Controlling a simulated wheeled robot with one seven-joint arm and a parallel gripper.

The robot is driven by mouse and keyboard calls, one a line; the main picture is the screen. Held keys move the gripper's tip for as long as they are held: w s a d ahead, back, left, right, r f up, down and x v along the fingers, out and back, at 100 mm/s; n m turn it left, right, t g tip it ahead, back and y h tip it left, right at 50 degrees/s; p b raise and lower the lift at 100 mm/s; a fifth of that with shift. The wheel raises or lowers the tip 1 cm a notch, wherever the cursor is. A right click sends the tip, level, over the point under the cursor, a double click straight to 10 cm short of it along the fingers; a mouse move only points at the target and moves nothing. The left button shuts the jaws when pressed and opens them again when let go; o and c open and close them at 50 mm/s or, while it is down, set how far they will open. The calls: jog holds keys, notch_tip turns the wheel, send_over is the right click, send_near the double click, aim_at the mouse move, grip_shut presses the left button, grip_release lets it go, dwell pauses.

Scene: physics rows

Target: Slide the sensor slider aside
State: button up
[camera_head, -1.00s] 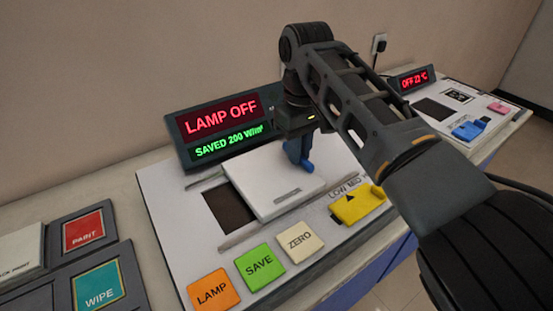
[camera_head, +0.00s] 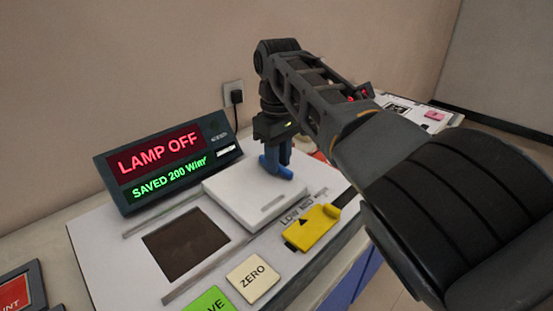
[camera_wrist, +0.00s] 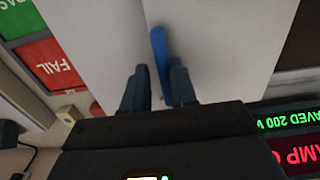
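The sensor slider is a white plate (camera_head: 254,203) on a white panel, with a blue upright handle (camera_head: 276,167) near its far right end. Beside the plate, a dark square opening (camera_head: 185,245) lies uncovered to the left. My gripper (camera_head: 273,150) is low over the handle, pointing down. In the wrist view the handle (camera_wrist: 159,50) stands between the two dark fingers of my gripper (camera_wrist: 157,80). The finger on the right of that view looks against the handle, and a narrow gap shows at the other finger. The fingers look apart, not closed on it.
A display (camera_head: 170,165) reading LAMP OFF and SAVED 200 stands behind the panel. FAIL (camera_wrist: 52,64) and green tiles lie beyond the panel.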

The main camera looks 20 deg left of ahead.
jog(key=o, duration=0.3)
jog(key=shift+r, duration=3.9)
jog(key=shift+r, duration=0.1)
